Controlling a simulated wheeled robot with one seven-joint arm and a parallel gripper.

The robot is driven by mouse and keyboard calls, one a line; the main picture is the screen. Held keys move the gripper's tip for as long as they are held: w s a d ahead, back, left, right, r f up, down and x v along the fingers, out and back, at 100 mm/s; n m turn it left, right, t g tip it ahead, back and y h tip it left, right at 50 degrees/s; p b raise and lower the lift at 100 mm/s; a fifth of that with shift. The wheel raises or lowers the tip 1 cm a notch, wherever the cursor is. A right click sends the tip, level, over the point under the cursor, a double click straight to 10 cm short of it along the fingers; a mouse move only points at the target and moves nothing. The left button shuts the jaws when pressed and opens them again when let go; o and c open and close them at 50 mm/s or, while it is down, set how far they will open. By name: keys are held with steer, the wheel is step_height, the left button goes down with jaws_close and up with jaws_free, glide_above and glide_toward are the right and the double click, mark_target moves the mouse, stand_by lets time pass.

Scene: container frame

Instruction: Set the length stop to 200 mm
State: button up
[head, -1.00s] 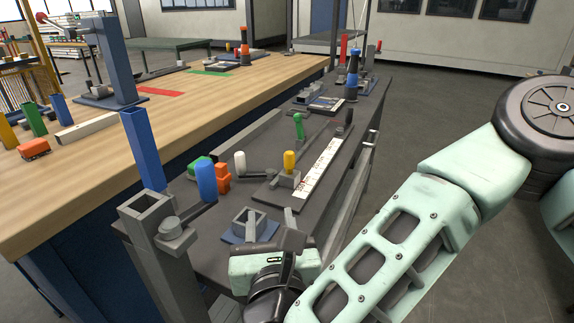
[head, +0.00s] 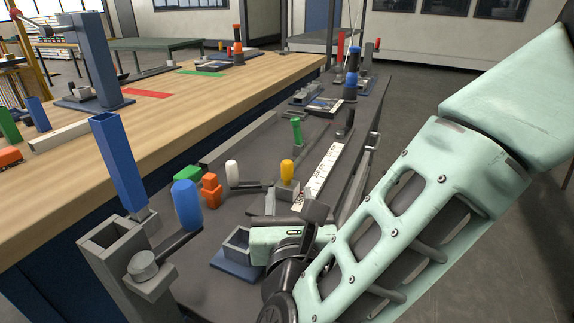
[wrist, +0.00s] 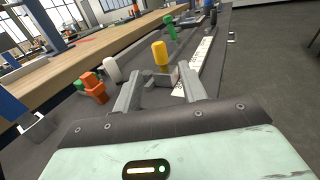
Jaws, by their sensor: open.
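The length stop is a grey block (head: 284,190) with an upright yellow knob (head: 287,170), beside a long white scale strip (head: 322,172) on the dark bench. In the wrist view the yellow knob (wrist: 160,56) stands ahead, between the lines of my fingers, and the white scale (wrist: 201,58) runs away to its right. My gripper (wrist: 161,74) is open and empty, with one finger left and one right of the block; I cannot tell whether they touch it. The scale's numbers are too small to read. In the head view my wrist hides the near part of the stop.
A green knob (head: 296,131) stands farther along the bench. A white-knobbed lever (head: 232,173), an orange piece (head: 210,190) and a large blue-handled lever (head: 187,205) are to the left. A small open grey box (head: 238,246) is close beside my wrist. Open floor lies right.

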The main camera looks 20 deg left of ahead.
mark_target(288, 173)
steer(key=p+x, duration=0.1)
steer(key=x, duration=0.8)
steer(key=shift+w+a, duration=0.1)
steer(key=shift+w, duration=0.1)
